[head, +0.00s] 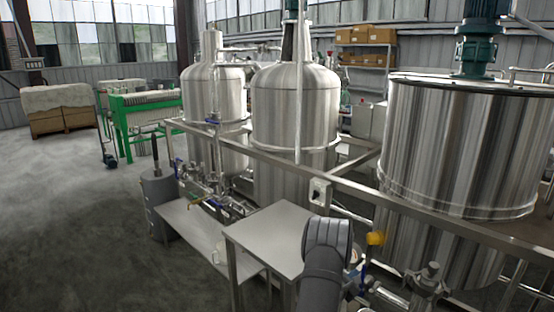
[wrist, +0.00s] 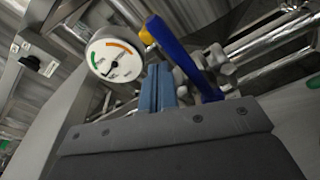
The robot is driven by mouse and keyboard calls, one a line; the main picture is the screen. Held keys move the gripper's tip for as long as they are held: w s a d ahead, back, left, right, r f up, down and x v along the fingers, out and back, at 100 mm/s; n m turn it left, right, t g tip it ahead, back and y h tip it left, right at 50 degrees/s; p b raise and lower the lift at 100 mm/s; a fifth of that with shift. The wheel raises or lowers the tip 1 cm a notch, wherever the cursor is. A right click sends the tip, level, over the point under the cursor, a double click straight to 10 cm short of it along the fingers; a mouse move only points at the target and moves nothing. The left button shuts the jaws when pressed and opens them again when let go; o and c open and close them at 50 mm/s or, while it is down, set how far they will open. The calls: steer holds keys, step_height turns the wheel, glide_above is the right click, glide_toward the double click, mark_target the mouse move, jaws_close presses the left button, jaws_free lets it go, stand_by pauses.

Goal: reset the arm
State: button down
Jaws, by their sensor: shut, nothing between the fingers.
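My gripper (wrist: 158,90) shows in the wrist view as two blue-grey fingers pressed together, with nothing between them. The dark grey gripper body fills the bottom of that view. In the head view my grey arm link (head: 325,265) rises at the bottom centre, in front of the steel frame. I cannot make out my fingers there. In the wrist view a blue valve handle (wrist: 185,58) is just right of the fingertips, and a round dial gauge (wrist: 115,59) is to their left. I cannot tell how far either is from the fingers.
Steel pipes (wrist: 270,45) run behind the handle. A bare metal table (head: 268,238) stands left of my arm, with a lower bench (head: 200,232) beyond. Steel tanks (head: 295,105) stand behind a rail (head: 245,153). A yellow part (head: 376,238) is right of my arm. Open floor (head: 60,220) lies left.

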steer(key=s+a, duration=0.5)
steer(key=a, duration=0.2)
steer(key=w+d, duration=0.4)
steer(key=d, duration=0.4)
steer(key=w+a+f+n, duration=0.3)
steer(key=w+a+f, duration=0.2)
steer(key=f, duration=0.5)
steer(key=shift+w+a+f+g, duration=0.2)
steer(key=shift+w+a+g, duration=0.1)
steer(key=shift+a, duration=0.15)
